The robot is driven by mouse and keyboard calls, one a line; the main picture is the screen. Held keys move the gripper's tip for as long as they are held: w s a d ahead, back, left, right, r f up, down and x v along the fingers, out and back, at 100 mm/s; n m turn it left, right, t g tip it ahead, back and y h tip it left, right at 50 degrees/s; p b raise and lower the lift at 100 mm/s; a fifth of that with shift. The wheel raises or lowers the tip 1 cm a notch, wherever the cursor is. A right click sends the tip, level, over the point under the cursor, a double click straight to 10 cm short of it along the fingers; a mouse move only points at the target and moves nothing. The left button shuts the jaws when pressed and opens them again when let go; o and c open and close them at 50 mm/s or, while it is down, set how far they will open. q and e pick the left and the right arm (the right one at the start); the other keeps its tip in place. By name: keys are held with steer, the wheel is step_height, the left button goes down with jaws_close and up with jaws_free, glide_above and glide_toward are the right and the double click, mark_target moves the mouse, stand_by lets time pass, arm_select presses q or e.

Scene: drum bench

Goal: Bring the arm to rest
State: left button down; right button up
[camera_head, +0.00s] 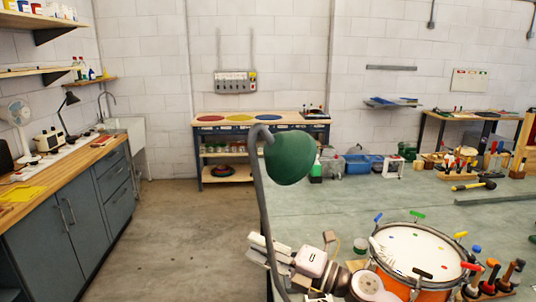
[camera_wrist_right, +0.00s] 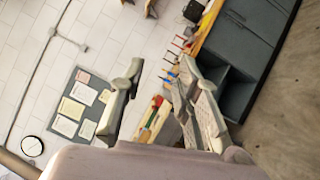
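My right gripper (camera_head: 262,250) is low in the middle of the head view, at the left end of my arm, pointing left. It is near the left edge of the green bench (camera_head: 340,208). In the right wrist view its two fingers stand apart with nothing between them (camera_wrist_right: 158,75). A grey curved lamp post crosses in front of the gripper and partly hides it; its green shade (camera_head: 290,157) hangs above. An orange drum (camera_head: 415,250) with a white head stands on the bench, right of my right arm. My left gripper is not in view.
Several mallets (camera_head: 493,277) stand in a holder right of the drum. A hammer (camera_head: 473,185) lies further back. A grey cabinet counter (camera_head: 85,205) runs along the left. The floor (camera_head: 190,235) between counter and bench is clear.

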steer(key=d+f+m+t+h, duration=0.4)
steer(key=d+m+t+h, duration=0.65)
steer(key=m, duration=0.85)
steer(key=s+d+f+m+g+h, duration=0.2)
steer(key=s+d+f+m+h, duration=0.2)
steer(key=f+m, duration=0.15)
steer(key=s+d+f+m+g+h, duration=0.3)
steer(key=s+d+f+m, duration=0.15)
steer(key=f, duration=0.25)
steer(key=s+d+f+m+g, duration=0.2)
steer(key=s+f+g, duration=0.4)
steer(key=s, duration=0.6)
steer(key=s+d+f+m+g, duration=0.1)
steer(key=s+f+g, duration=0.3)
steer(key=s+f, duration=0.55)
steer(key=s+f+g, duration=0.1)
steer(key=s+f, duration=0.1)
steer(key=f, duration=1.1)
steer(key=s+f+g, duration=0.1)
steer(key=s+f, duration=0.1)
steer(key=f, duration=1)
steer(key=s+d+f, duration=0.3)
steer(key=s+f, duration=1.2)
steer(key=s, duration=0.1)
steer(key=shift+s+g+b, duration=0.3)
steer(key=shift+g+b, duration=0.05)
steer(key=shift+d, duration=0.1)
